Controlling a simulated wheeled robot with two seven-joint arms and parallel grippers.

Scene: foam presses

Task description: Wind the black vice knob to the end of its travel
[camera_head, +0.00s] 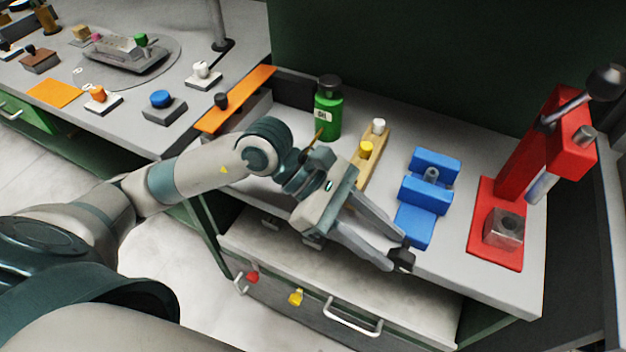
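The blue vice (428,189) stands on the grey workbench, right of its middle. Its black knob (403,260) is at the near end, by the bench's front edge, and is partly covered by my fingers. My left gripper (396,254) reaches down to the knob from the upper left. Its two fingers are apart, with tips at the knob's upper and left sides. I cannot tell whether they press on it. The link between knob and vice is mostly hidden. My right gripper is not in view.
A red press (497,222) with a metal block on its base stands to the right. A green oil bottle (328,108) and a wooden block (370,165) with yellow and white knobs stand behind my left gripper. A second bench (180,68) at left holds several small fixtures.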

